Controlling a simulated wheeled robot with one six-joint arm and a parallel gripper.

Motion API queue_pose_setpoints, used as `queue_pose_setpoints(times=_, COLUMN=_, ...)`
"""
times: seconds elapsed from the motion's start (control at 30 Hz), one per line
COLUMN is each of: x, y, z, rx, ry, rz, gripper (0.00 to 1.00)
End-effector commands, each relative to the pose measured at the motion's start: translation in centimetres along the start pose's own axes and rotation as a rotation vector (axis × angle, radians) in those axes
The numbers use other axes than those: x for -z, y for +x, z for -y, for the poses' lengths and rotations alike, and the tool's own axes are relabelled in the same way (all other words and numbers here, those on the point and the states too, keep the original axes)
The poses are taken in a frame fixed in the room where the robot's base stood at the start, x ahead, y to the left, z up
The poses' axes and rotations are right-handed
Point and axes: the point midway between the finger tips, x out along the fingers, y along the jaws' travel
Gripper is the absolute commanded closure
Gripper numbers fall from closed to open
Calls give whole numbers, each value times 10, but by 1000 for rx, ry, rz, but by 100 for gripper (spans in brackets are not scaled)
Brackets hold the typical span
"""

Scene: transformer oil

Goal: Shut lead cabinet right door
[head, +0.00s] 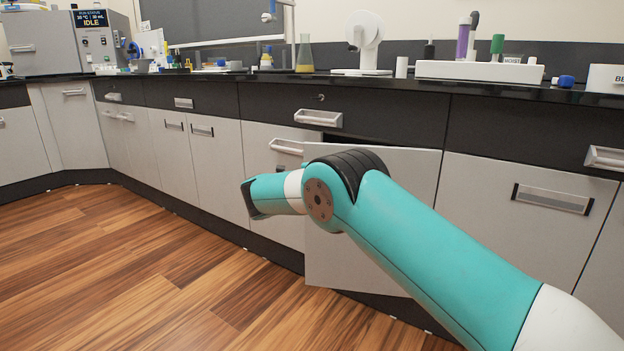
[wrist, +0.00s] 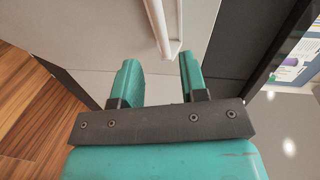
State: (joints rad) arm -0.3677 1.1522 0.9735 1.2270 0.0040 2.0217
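A light grey cabinet door (head: 400,180) below the counter stands ajar, its left edge swung out and a dark gap along its top. My arm crosses in front of it and hides part of its front. A light door with a handle (head: 285,147) is just left of it. In the wrist view, my gripper (wrist: 158,65) is open, its two teal fingers apart with nothing between them. A pale bar handle (wrist: 164,30) on a light panel is just beyond the fingertips, near the gap between them; I cannot tell which door it belongs to. The fingers are hidden in the head view.
Dark drawers (head: 390,112) with pale handles run above the doors. The black counter (head: 420,86) holds a flask (head: 304,55), a white stand and a rack of tubes. The wooden floor (head: 130,270) at left is clear.

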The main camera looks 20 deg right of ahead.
Motion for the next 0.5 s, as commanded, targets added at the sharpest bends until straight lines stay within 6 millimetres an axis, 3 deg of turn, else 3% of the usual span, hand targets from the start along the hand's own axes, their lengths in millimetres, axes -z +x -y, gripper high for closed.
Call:
queue_pose_setpoints(times=0.03, x=-1, y=-16, z=3, rx=-1, ry=-4, rz=3, gripper=60)
queue_pose_setpoints(times=0.2, x=-1, y=-53, z=2, rx=0, ry=-2, rz=2, gripper=60)
queue_pose_setpoints(times=0.5, x=0, y=-84, z=0, rx=-1, ry=-1, rz=-1, gripper=60)
